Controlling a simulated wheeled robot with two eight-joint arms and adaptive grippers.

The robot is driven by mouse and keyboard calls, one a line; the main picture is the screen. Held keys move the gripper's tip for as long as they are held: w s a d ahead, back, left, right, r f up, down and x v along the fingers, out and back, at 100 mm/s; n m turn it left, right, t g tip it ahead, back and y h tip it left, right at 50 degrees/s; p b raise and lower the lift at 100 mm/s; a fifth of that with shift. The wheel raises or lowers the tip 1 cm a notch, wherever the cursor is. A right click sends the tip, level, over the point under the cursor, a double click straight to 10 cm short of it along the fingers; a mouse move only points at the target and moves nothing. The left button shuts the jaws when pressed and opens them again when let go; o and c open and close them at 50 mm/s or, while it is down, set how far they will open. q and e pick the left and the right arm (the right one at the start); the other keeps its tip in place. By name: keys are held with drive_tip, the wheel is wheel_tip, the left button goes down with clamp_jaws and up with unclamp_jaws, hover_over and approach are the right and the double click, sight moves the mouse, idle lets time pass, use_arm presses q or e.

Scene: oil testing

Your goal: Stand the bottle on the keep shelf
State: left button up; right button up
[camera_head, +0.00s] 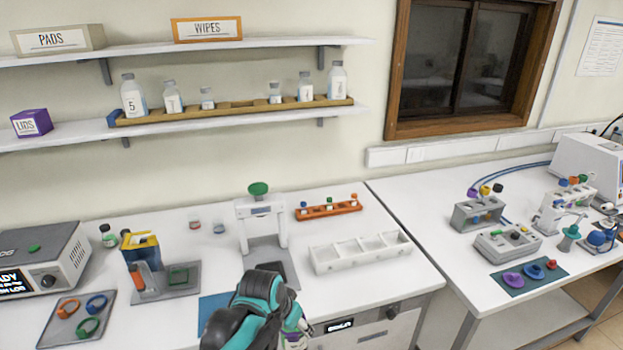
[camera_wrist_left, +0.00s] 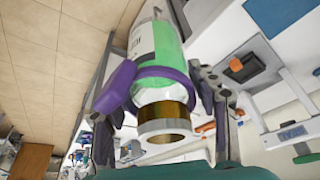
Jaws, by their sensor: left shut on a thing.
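The bottle (camera_wrist_left: 165,50) shows in the left wrist view. It is clear with green contents, a white label, a purple collar (camera_wrist_left: 165,74) and a gold neck (camera_wrist_left: 165,112) with a pale ring. My left gripper (camera_wrist_left: 165,88) is shut on it around the collar. In the head view my left gripper (camera_head: 294,337) is at the bottom edge, low in front of the bench, and the bottle is mostly hidden there. The lower wall shelf (camera_head: 60,138) bears a wooden rack (camera_head: 190,113) with several white-labelled bottles and a gap mid-rack. My right gripper is not in view.
The upper shelf (camera_head: 140,48) carries PADS and WIPES boxes. A purple LIDS box (camera_head: 32,123) stands at the lower shelf's left. A white press stand (camera_head: 262,222), an orange rack (camera_head: 328,208) and a white divided tray (camera_head: 360,252) stand on the bench.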

use_arm(q)
drive_tip(key=shift+w+a+f+n+b, duration=0.2)
drive_tip(key=shift+w+a+f, duration=0.1)
drive_tip(key=shift+f, duration=0.35)
drive_tip(key=shift+w+a+f+n+b, duration=0.1)
drive_tip(key=shift+w+a+f+b, duration=0.15)
drive_tip(key=shift+f, duration=0.35)
drive_tip(key=s+a+f+n+y+b, duration=0.1)
drive_tip(key=a+f+b, duration=0.3)
drive_tip(key=f, duration=0.5)
drive_tip(key=s+a+f+n+y+b, duration=0.1)
drive_tip(key=a+f+n+b, duration=0.3)
drive_tip(key=a+f, duration=0.4)
drive_tip(key=shift+s+a+f+t, duration=0.25)
drive_tip(key=shift+s+f, duration=0.2)
drive_tip(key=shift+f, duration=0.35)
